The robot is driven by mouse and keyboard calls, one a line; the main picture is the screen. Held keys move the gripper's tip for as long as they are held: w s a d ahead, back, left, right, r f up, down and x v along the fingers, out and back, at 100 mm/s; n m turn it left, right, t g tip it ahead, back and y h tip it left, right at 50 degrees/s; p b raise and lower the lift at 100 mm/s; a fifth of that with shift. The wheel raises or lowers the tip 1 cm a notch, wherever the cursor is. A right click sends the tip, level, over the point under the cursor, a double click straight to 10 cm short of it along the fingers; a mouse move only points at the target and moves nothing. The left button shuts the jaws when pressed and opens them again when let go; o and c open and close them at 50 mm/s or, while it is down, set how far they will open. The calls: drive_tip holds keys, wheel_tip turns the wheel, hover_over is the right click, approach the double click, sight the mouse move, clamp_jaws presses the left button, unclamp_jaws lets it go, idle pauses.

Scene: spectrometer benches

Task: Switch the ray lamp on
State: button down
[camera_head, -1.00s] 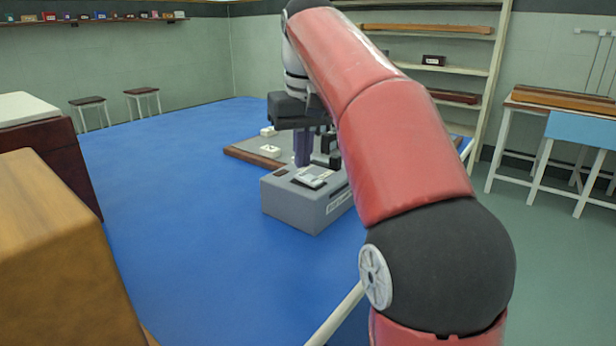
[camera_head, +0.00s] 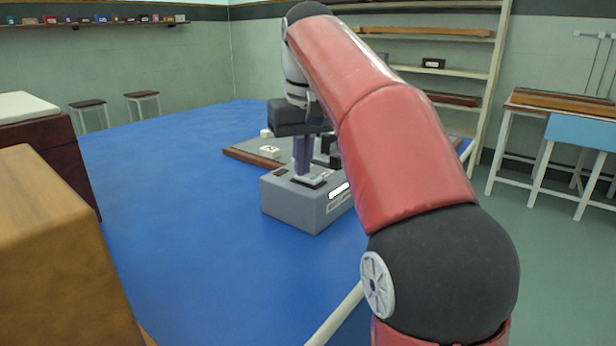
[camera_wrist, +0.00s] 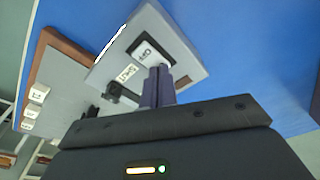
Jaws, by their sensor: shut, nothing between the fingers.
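The ray lamp is a grey box (camera_head: 290,205) on the blue bench top. A bright white strip glows on its right-hand side, above a small label. The lamp also shows in the wrist view (camera_wrist: 190,70), with a bright line along its upper left edge. Its switch (camera_wrist: 148,50) has a white face marked OFF in a dark frame. My gripper (camera_head: 306,175) points down with shut, empty purple-grey fingers on the switch or just over it; exact contact is hard to tell. In the wrist view the fingertips (camera_wrist: 157,70) cover part of the switch.
A grey board with a brown edge (camera_head: 240,155) lies behind the lamp, bearing small white blocks (camera_head: 269,152) and dark parts. A wooden block (camera_head: 60,240) stands at the near left. The blue surface left of the lamp is clear.

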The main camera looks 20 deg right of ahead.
wheel_tip(320, 180, up, 3)
drive_tip(key=p, duration=0.3)
drive_tip(key=shift+f, duration=0.1)
drive_tip(key=shift+r, duration=2.05)
drive_tip(key=shift+s, duration=0.1)
